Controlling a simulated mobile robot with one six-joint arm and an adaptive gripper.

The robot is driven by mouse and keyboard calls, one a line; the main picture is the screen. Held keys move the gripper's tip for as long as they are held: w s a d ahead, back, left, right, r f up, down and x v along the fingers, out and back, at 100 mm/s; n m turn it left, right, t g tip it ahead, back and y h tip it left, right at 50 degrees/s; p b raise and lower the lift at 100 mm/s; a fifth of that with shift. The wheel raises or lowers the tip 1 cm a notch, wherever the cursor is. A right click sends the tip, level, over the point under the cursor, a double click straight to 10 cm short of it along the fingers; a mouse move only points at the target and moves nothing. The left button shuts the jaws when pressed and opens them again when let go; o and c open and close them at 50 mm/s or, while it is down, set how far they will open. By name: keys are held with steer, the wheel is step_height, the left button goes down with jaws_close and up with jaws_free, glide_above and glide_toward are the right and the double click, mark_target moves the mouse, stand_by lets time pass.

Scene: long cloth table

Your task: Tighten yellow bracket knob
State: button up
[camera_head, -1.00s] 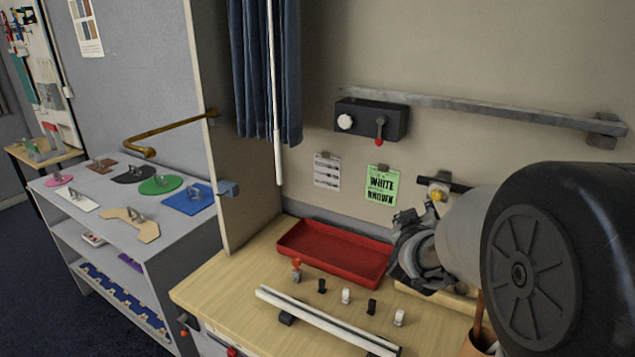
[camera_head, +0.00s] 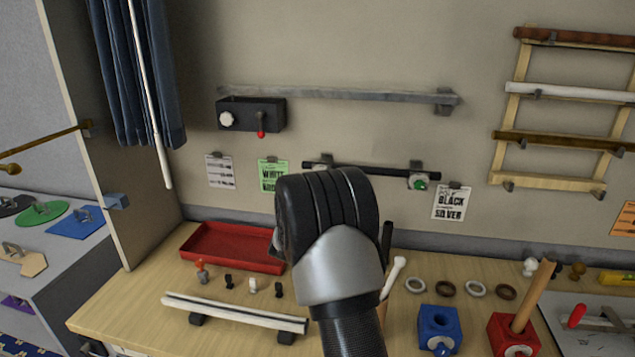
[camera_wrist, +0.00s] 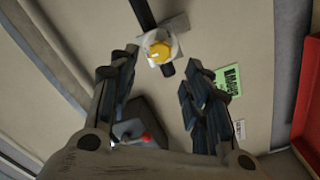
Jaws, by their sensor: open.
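The yellow bracket knob (camera_wrist: 158,50) shows in the wrist view, on a pale bracket plate (camera_wrist: 178,25) fixed to the wall and crossed by a black bar (camera_wrist: 145,12). My gripper (camera_wrist: 158,65) is open and empty, its two fingers spread to either side of the knob's line of view. I cannot tell how far the tips stand from the knob. In the head view my arm hides the yellow knob and the fingers. The black bar (camera_head: 375,170) runs out to the right there, to a second bracket with a green knob (camera_head: 420,185).
A black wall box (camera_head: 250,114) with a white knob and red lever hangs left, below a grey rail (camera_head: 340,95). A red tray (camera_head: 232,246), pale rail (camera_head: 235,312) and rings stand on the table. A green card (camera_head: 273,175) hangs near the bracket.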

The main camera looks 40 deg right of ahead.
steer(key=x, duration=0.7)
steer(key=shift+b, duration=0.35)
steer(key=shift+w, duration=0.1)
steer(key=shift+c, duration=0.3)
jaws_close()
steer(key=shift+m, duration=0.3)
steer(key=shift+d+m+b, duration=0.1)
steer(key=shift+m+b, duration=4.3)
steer(key=shift+m, duration=4.8)
